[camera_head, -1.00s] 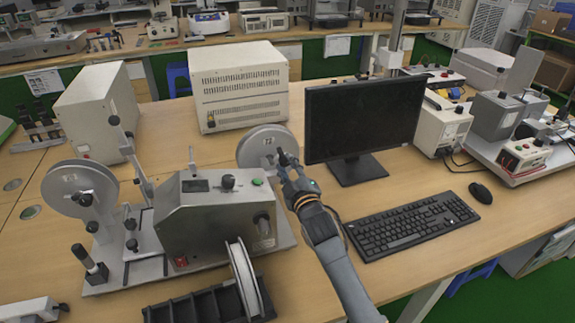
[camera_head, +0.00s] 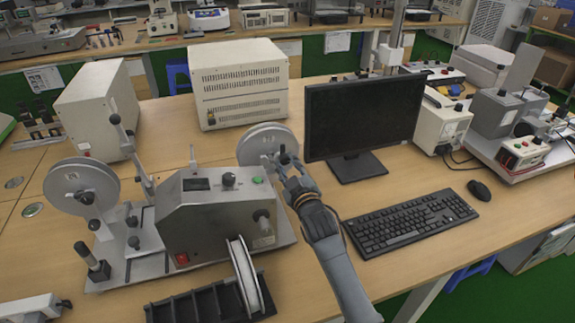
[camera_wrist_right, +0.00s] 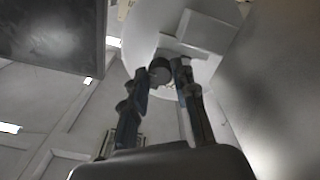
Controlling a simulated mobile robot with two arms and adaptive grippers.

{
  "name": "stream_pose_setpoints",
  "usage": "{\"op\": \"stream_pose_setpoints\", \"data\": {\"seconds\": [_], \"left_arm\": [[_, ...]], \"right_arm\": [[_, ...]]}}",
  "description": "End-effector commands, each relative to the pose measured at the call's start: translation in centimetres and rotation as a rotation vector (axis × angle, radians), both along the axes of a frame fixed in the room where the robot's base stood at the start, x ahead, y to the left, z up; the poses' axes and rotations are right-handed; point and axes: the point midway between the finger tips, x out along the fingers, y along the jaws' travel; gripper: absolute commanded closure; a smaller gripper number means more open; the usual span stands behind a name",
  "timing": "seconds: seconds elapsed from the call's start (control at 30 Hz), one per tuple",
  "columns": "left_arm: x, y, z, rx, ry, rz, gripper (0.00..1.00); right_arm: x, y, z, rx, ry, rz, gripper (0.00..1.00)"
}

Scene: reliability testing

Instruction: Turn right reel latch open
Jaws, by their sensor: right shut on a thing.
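The machine (camera_head: 213,220) is a grey metal box with a round reel on each side. The right reel (camera_head: 258,142) is a grey disc behind the machine's right end. My right gripper (camera_head: 286,160) is at the front of this reel, shut on the dark latch at its hub. In the right wrist view, the dark round latch (camera_wrist_right: 160,71) is between the fingertips (camera_wrist_right: 163,78), with the pale reel (camera_wrist_right: 205,62) behind it. The latch's exact turn angle cannot be told. The left reel (camera_head: 82,192) stands upright at the left. My left gripper is not in view.
A black monitor (camera_head: 364,117) stands close to the right of my right gripper. A keyboard (camera_head: 410,222) and a mouse (camera_head: 479,190) lie to its right. A white spool (camera_head: 244,275) and black rack (camera_head: 205,303) are in front of the machine.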

Motion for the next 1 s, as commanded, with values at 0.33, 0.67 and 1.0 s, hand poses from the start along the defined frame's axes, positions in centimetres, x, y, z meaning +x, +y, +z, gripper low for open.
{"op": "stream_pose_setpoints", "data": {"seconds": [0.33,0.67,1.0], "left_arm": [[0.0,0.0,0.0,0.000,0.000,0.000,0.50],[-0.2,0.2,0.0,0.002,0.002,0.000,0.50],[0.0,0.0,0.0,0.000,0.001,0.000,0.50]], "right_arm": [[0.0,0.0,-0.1,0.000,0.002,0.000,0.50],[-0.7,-0.2,-0.2,-0.001,0.002,0.000,0.50],[-6.0,-2.0,-0.2,-0.001,0.003,-0.001,0.50]]}}
